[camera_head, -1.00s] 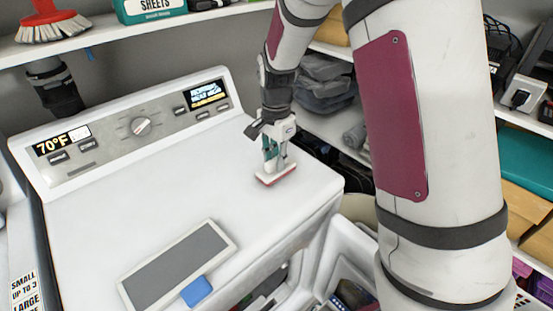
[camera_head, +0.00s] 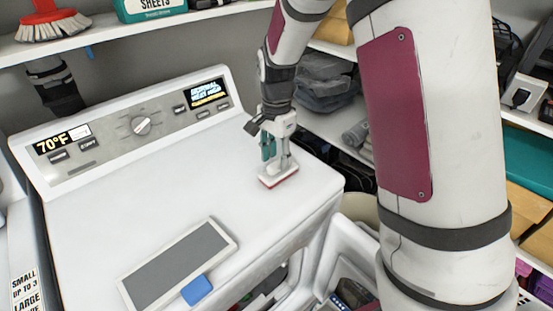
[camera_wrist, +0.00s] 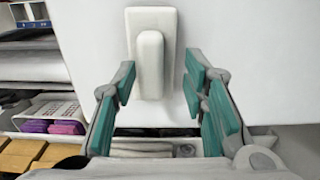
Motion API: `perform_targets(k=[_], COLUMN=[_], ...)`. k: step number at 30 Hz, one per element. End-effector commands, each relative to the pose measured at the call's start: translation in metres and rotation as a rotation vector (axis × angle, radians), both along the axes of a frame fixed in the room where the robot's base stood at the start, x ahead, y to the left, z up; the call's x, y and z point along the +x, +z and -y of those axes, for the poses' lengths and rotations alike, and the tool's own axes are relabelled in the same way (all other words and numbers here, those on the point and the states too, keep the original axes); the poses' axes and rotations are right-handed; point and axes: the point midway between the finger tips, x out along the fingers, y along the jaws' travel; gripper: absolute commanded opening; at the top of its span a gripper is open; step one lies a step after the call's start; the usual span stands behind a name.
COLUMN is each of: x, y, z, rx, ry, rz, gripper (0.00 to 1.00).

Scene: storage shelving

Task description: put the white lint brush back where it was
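The white lint brush (camera_head: 279,181) with a red edge underneath stands on the white top of the dryer (camera_head: 130,215), near its right back edge. In the wrist view the brush (camera_wrist: 151,62) shows a wide white base with a raised rounded handle, lying ahead of and between the fingertips. My gripper (camera_head: 274,152) is just above the brush, pointing down. In the wrist view its teal-padded fingers (camera_wrist: 158,84) are spread, with a gap on both sides of the handle. The brush looks free of the fingers.
A dark lint screen (camera_head: 180,265) with a blue tab lies on the dryer top at the front. The control panel (camera_head: 135,130) rises at the back. Shelves stand behind and right, with a red brush (camera_head: 50,22) at upper left. The dryer's middle top is clear.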

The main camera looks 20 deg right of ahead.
Motion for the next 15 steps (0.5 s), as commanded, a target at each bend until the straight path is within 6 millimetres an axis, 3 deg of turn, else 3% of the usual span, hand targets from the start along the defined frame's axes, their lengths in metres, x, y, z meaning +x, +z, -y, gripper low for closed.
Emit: perform_targets(k=[9,15], x=[0.001,0.001], y=[0.066,0.096], z=[0.000,0.000], rx=[0.000,0.000], ry=[0.002,0.001], rz=[0.005,0.003], gripper=[0.39,0.39])
